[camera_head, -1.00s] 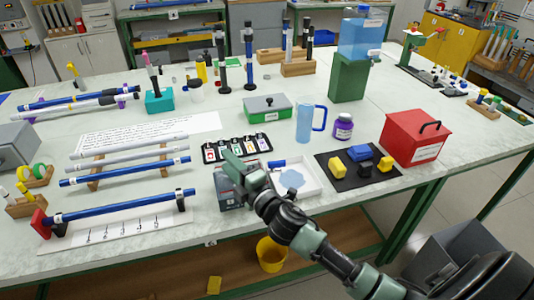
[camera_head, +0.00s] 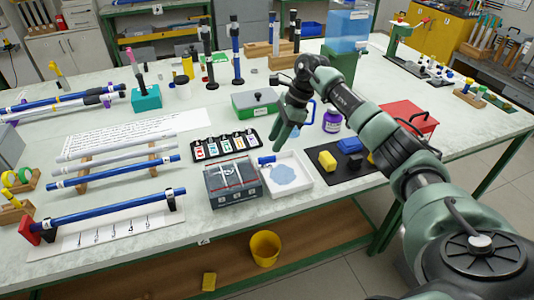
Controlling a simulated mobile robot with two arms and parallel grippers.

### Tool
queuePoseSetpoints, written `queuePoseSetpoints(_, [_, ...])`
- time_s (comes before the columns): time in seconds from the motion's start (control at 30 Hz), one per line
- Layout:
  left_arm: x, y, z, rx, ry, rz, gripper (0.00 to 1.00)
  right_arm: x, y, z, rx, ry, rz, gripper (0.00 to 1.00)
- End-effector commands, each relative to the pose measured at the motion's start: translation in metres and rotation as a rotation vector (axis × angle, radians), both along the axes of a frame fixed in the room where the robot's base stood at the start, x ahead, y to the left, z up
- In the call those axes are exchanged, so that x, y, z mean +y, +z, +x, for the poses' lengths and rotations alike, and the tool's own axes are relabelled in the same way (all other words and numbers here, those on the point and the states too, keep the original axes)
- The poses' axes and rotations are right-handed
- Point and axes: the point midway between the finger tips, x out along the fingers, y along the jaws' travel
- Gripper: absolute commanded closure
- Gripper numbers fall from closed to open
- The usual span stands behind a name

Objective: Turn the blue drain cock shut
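A clear blue water tank (camera_head: 348,28) stands on a green block (camera_head: 340,66) at the back right of the table. A small tap (camera_head: 361,45) shows low on its right side; it is too small to tell how its handle is turned. My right gripper (camera_head: 288,140) points down above the table, in front of the tank and well apart from it. Its fingers look spread, with nothing seen between them. It hangs over the area between the card strip and the white tray, partly hiding the blue mug (camera_head: 309,112). My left gripper is not in view.
A green box (camera_head: 255,101), a purple-labelled jar (camera_head: 332,122), a red box (camera_head: 408,117) and a black mat (camera_head: 340,175) with blocks surround my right arm. A white tray (camera_head: 299,187) and grey toolbox (camera_head: 232,185) sit at the front. Racked rods fill the left.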

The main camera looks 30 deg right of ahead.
Motion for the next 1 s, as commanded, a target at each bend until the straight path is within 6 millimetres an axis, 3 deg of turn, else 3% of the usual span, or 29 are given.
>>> queuePoseSetpoints(0.33, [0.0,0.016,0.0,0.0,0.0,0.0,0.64,0.021,-0.049,0.007,0.002,-0.001,0.005,0.64])
queuePoseSetpoints(0.73, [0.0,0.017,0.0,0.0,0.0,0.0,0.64,0.025,-0.06,0.009,-0.002,0.0,0.003,0.64])
queuePoseSetpoints(0.77, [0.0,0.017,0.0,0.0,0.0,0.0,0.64,0.025,-0.06,0.009,-0.003,0.0,0.004,0.66])
queuePoseSetpoints(0.9, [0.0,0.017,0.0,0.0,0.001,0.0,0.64,0.025,-0.06,0.009,-0.003,0.0,0.004,1.0])
queuePoseSetpoints(1.0, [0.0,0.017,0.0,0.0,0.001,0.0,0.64,0.025,-0.06,0.009,-0.003,0.0,0.004,1.0])
